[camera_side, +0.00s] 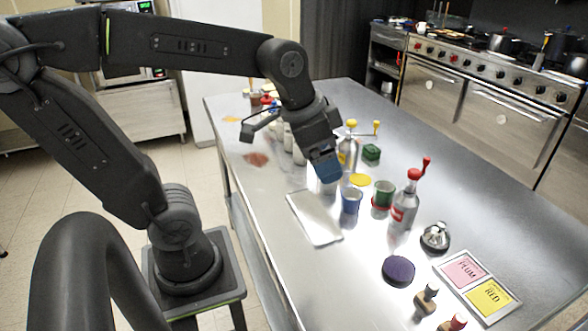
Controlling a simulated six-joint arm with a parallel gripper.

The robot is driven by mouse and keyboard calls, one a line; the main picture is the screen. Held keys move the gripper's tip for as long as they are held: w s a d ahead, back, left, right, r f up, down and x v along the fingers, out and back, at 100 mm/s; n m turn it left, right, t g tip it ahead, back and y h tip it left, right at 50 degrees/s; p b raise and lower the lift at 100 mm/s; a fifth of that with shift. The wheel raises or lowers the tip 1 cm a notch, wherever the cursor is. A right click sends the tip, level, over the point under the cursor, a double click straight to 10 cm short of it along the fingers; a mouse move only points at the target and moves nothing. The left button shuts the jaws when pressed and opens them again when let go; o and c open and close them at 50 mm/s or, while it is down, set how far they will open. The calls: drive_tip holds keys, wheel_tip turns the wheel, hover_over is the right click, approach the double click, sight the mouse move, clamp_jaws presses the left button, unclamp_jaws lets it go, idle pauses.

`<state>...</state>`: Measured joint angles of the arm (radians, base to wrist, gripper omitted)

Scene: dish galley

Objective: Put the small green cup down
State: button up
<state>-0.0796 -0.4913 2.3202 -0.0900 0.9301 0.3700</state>
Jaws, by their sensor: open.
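The small green cup (384,193) stands upright on the steel table, on what looks like a red coaster (376,207). It is just right of a blue cup (351,201). My gripper (326,168) is above the table, up and to the left of the green cup and apart from it. It is open, with blue showing at its tip, and I see nothing held in it. A pale cup (328,187) shows partly below the gripper, which hides its upper part.
A red-topped bottle (404,208) stands close right of the green cup; a yellow-topped bottle (348,154) stands behind. A yellow disc (360,180), green block (371,152), pale tray (314,218), purple disc (398,270), bell (435,237) and card holder (476,283) lie around. The far-right tabletop is clear.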

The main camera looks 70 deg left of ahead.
drive_tip(key=s+n, duration=0.1)
drive_tip(key=s, duration=0.1)
drive_tip(key=s+f+n, duration=0.1)
drive_tip(key=s+d+t, duration=0.1)
drive_tip(key=s, duration=0.1)
drive_tip(key=shift+s+f+n, duration=0.2)
drive_tip(key=shift+s+n, duration=0.15)
drive_tip(key=shift+n, duration=0.05)
